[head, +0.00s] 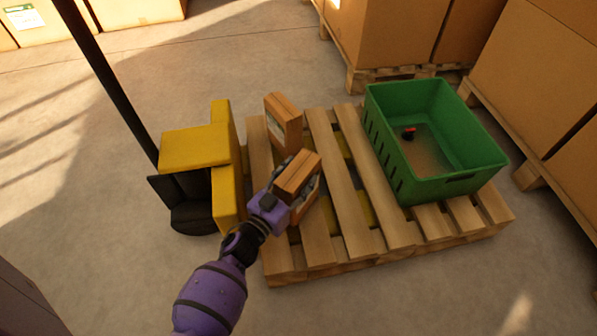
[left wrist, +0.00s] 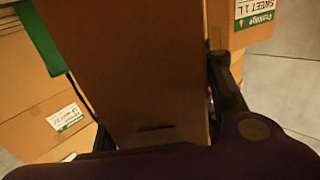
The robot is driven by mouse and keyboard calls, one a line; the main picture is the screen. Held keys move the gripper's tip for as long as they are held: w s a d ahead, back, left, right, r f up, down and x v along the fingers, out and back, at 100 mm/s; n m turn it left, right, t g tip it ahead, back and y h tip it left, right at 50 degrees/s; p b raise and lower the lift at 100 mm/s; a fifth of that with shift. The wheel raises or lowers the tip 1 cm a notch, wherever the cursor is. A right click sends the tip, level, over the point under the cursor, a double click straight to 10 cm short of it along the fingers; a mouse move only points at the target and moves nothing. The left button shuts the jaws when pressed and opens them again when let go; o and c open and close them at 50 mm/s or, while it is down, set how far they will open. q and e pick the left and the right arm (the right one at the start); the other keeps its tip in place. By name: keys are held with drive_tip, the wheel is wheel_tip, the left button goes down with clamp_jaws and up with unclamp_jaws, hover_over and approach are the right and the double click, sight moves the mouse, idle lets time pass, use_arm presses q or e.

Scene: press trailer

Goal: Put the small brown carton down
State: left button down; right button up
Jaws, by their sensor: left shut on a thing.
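The small brown carton (head: 298,174) is in my left gripper (head: 291,194), which is shut on it. The carton is tilted in the picture and sits over the left part of the wooden pallet (head: 322,232); I cannot tell whether it touches the slats. The carton (left wrist: 140,70) fills the middle of the left wrist view, with a dark finger beside it on the right. A second small brown carton (head: 284,122) stands on the pallet just behind the held one. My right gripper is not in view.
A green crate (head: 444,184) with a small red-and-black thing (head: 408,133) inside stands on the pallet's right part. A yellow pallet truck (head: 196,150) with a black pole is at the pallet's left. Big cartons (head: 541,75) stand behind and right. Slats between carton and crate are bare.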

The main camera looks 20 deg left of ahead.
sight(283, 197)
use_arm(q)
drive_tip(key=shift+w, duration=0.1)
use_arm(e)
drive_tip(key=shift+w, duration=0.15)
use_arm(q)
drive_tip(key=c, duration=0.8)
unclamp_jaws()
drive_tip(key=shift+f, duration=0.15)
drive_tip(key=shift+c, duration=0.2)
drive_tip(key=s+p, duration=0.1)
drive_tip(key=s, duration=0.1)
drive_tip(key=s+a+p, duration=0.1)
drive_tip(key=s, duration=0.1)
drive_tip(key=s+p, duration=0.1)
drive_tip(key=s, duration=0.2)
drive_tip(key=shift+a+r, duration=0.15)
drive_tip(key=shift+r, duration=0.05)
drive_tip(key=shift+s, duration=0.3)
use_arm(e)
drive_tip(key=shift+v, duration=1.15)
